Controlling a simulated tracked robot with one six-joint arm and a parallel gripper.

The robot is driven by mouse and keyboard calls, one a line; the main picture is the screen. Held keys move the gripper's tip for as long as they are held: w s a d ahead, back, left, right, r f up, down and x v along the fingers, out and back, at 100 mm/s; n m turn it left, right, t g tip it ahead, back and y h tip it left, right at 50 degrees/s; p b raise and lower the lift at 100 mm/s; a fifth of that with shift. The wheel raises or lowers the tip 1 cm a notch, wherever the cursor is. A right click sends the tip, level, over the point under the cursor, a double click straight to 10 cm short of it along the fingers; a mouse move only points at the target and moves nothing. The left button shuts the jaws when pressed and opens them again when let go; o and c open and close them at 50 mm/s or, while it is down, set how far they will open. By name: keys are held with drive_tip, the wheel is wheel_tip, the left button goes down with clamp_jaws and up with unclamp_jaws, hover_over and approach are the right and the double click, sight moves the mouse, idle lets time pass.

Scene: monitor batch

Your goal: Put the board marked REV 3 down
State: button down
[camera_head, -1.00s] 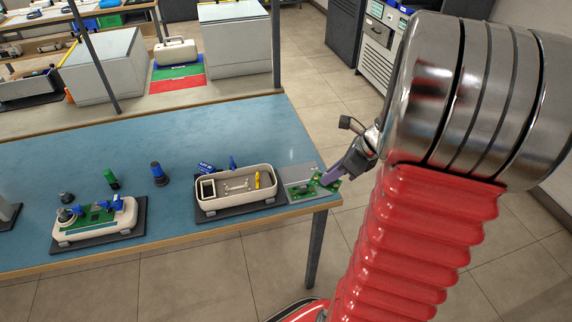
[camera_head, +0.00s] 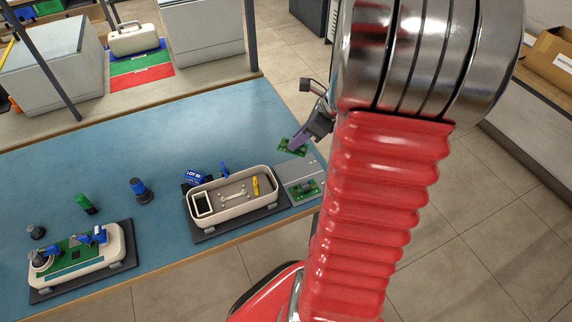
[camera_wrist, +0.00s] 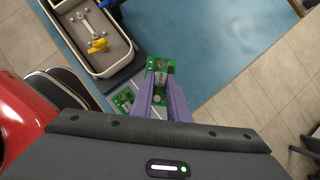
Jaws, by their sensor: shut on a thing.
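My gripper (camera_head: 299,147) is shut on a small green circuit board (camera_head: 288,146), gripped by one edge. In the wrist view the purple fingers (camera_wrist: 161,92) hold this board (camera_wrist: 160,66), over the blue table. A second green board (camera_head: 305,188) lies on the grey plate (camera_head: 296,171) at the table's right end; it also shows in the wrist view (camera_wrist: 124,97), left of the fingers. I cannot read a REV mark on either board. The held board is apart from the plate, beyond it in the head view.
A cream open housing (camera_head: 231,197) stands on a dark mat left of the plate, with a yellow part inside. A blue "LOT" sign (camera_head: 194,177) is behind it. Another housing with a fitted board (camera_head: 79,252) stands farther left. The blue tabletop (camera_head: 235,117) behind is clear.

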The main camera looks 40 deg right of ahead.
drive_tip(key=shift+f, duration=0.1)
approach(289, 168)
drive_tip(key=shift+w+a+f, duration=0.25)
drive_tip(key=shift+w+a, duration=0.1)
drive_tip(key=shift+w, duration=0.2)
drive_tip(key=shift+w+a+f, duration=0.25)
drive_tip(key=shift+w+a, duration=0.05)
drive_tip(key=shift+w, duration=0.2)
drive_tip(key=shift+f, duration=1.85)
drive_tip(key=shift+f, duration=0.1)
drive_tip(key=c, duration=1.7)
unclamp_jaws()
